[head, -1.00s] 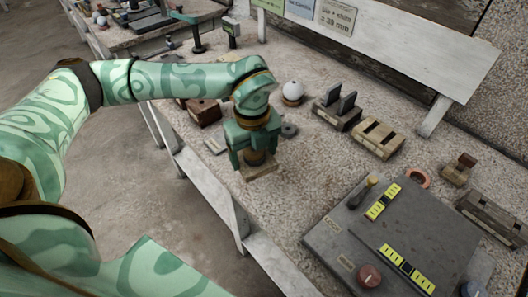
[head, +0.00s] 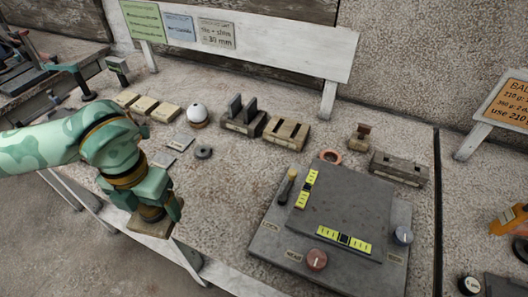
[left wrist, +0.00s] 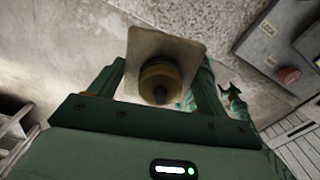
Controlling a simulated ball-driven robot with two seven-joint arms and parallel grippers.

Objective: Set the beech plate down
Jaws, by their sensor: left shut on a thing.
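My left gripper (head: 152,208) is shut on the brass-coloured knob of the beech plate (head: 150,229), a small square pale plate, near the bench's front edge. The plate hangs under the jaws and looks roughly level; I cannot tell whether its underside touches anything. In the left wrist view the plate (left wrist: 180,43) lies beyond the round knob (left wrist: 160,80), which sits between the two fingers. A small green shape beyond the right finger in that view looks like part of my other arm; its jaws are unclear.
A grey panel (head: 345,225) with yellow vials and a red knob (head: 316,260) stands right of the gripper. Speckled bench between gripper and panel is clear.

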